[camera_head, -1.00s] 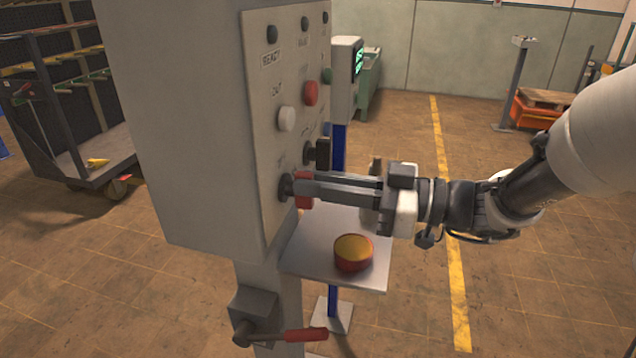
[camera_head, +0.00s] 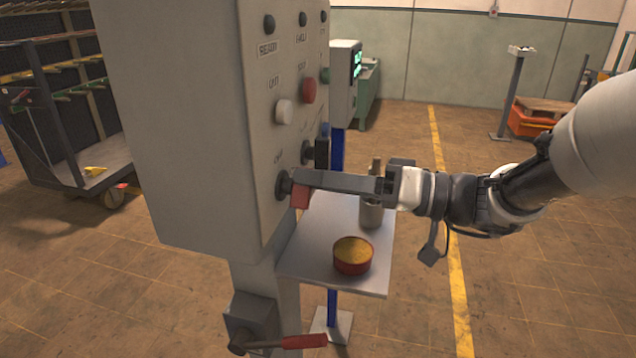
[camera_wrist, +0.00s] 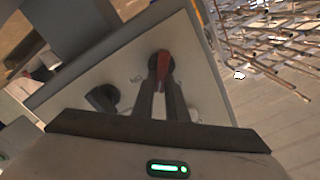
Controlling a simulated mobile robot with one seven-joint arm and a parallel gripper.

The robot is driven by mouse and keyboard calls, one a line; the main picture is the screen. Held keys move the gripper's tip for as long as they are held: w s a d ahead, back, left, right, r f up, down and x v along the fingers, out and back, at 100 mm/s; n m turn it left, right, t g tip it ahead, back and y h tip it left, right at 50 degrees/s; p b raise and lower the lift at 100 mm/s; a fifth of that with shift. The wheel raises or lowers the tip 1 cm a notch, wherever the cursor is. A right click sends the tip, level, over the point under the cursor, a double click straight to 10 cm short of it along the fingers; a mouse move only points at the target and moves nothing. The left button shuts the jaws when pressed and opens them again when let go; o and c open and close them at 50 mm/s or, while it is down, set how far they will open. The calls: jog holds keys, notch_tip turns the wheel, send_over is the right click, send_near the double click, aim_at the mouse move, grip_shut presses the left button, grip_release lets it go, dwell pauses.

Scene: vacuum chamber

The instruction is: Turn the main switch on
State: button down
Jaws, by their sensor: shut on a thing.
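The main switch is a red handle (camera_head: 299,198) on a dark round base (camera_head: 283,185), low on the front of the grey control panel (camera_head: 262,222). My gripper (camera_head: 302,182) reaches in from the right and is shut on the red handle. In the wrist view the red handle (camera_wrist: 163,66) sits between my two fingertips (camera_wrist: 164,80), which partly cover it. The handle looks tilted in the head view; its exact angle is hard to tell.
A black switch (camera_head: 321,153) sits beside the red one. White (camera_head: 284,111) and red (camera_head: 309,91) buttons are above. Below, a shelf (camera_head: 310,270) bears a red tin (camera_head: 352,258) and a grey container (camera_head: 371,212). A red-handled lever (camera_head: 304,341) sticks out lower down.

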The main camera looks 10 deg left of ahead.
jog(key=shift+w+f+m+p, duration=0.15)
jog(key=shift+m+p, duration=0.35)
jog(key=shift+m, duration=1.2)
jog(key=shift+w+f+m+p, duration=0.15)
jog(key=shift+m+p, duration=0.3)
jog(key=shift+m, duration=1.25)
jog(key=shift+f+m+p, duration=0.25)
jog(key=shift+m+p, duration=0.25)
jog(key=shift+m, duration=1.2)
jog(key=shift+f, duration=0.1)
jog(key=c, duration=1.8)
grip_release()
jog(key=shift+o, duration=0.2)
jog(key=shift+d, duration=0.1)
jog(key=s+d+p, duration=0.1)
jog(key=d, duration=1.6)
jog(key=shift+s+d, duration=0.15)
jog(key=shift+s, duration=0.05)
